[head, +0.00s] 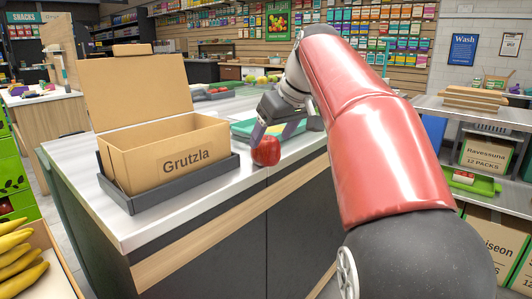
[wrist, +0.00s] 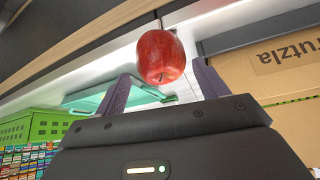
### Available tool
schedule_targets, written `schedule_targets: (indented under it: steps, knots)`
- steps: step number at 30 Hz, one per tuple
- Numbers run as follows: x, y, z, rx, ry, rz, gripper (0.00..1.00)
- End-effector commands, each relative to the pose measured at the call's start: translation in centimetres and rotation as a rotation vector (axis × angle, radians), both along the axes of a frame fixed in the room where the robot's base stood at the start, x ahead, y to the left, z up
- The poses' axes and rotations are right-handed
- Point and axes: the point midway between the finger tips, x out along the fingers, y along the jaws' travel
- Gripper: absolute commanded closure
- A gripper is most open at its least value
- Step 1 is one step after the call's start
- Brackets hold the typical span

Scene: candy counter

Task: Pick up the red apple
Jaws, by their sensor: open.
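The red apple (head: 266,151) sits on the white counter (head: 237,190) near its front edge, to the right of the cardboard box. It also shows in the wrist view (wrist: 161,57), ahead of my gripper and roughly between the lines of its two fingers. My gripper (head: 268,133) is open, just behind and above the apple in the head view. In the wrist view its two dark fingers (wrist: 161,82) stand apart with nothing held between them. I cannot tell whether a finger touches the apple.
The open "Grutzla" cardboard box (head: 187,158) stands in a dark grey tray (head: 184,187) close to the left of the apple. A teal board (head: 243,128) lies behind the gripper. A green basket (wrist: 38,125) shows in the wrist view. Bananas (head: 17,262) are at the lower left.

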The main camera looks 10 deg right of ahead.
Motion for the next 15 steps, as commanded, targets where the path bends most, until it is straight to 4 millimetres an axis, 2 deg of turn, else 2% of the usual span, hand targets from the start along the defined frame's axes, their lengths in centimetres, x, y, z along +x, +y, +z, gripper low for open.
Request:
schedule_targets:
  steps: [6, 9, 15]
  knots:
    - [1.4, 0.9, -3.0, 0.0, 0.002, 0.002, 0.28]
    - [2.0, 1.2, -3.8, 0.0, 0.001, 0.001, 0.28]
    - [2.3, 1.2, -4.2, 0.0, -0.001, 0.0, 0.28]
